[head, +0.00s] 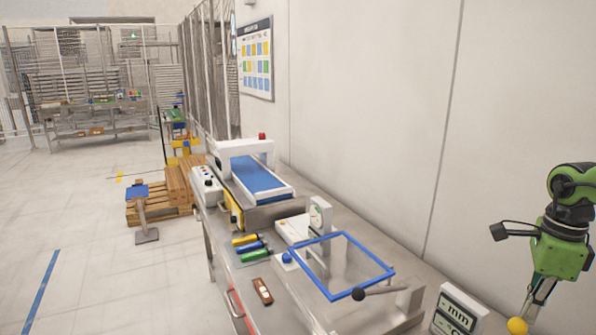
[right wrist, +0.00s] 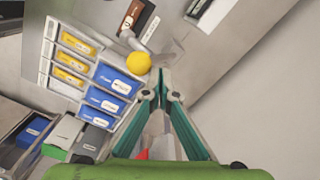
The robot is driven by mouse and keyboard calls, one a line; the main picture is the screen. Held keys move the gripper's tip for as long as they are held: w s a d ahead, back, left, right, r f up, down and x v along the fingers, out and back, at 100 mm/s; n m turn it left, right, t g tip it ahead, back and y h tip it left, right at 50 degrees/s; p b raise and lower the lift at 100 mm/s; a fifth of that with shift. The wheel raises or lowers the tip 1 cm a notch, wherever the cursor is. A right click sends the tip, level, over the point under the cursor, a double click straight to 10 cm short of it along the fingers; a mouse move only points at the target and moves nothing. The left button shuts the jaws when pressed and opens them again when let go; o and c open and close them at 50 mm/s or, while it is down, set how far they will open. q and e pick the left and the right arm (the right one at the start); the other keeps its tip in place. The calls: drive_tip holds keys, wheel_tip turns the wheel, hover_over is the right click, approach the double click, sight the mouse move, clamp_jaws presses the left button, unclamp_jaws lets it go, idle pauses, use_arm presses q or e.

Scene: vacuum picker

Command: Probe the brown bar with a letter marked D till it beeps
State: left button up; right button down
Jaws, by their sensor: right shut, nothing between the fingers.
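A brown bar (head: 262,291) with a pale mark lies on the steel bench in the head view; its letter is too small to read. A brown piece (right wrist: 131,16) beside a black one shows at the top of the right wrist view; I cannot tell whether it is the same bar. My right gripper (head: 530,306) is at the lower right of the head view, far from the bar on the bench. In the right wrist view its fingers (right wrist: 163,76) are shut and empty, close beside a yellow ball (right wrist: 138,63). The ball (head: 517,325) also shows below the fingers in the head view. My left gripper is out of view.
Yellow (head: 245,240), blue (head: 251,247) and green (head: 255,255) bars lie behind the brown bar. A conveyor with a white arch (head: 228,149) stands behind. A display marked mm (head: 459,308) stands near my right gripper.

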drive_tip(key=shift+s+a+f, duration=0.15)
drive_tip(key=shift+a+f, duration=0.05)
drive_tip(key=shift+f, duration=0.05)
drive_tip(key=shift+a+r, duration=0.1)
drive_tip(key=shift+s+a+b, duration=0.1)
drive_tip(key=shift+b, duration=0.2)
drive_tip(key=shift+s+a+f+b, duration=0.3)
drive_tip(key=shift+a+f+b, duration=0.15)
drive_tip(key=shift+a+b, duration=0.2)
drive_tip(key=shift+a, duration=0.1)
drive_tip(key=shift+s, duration=0.1)
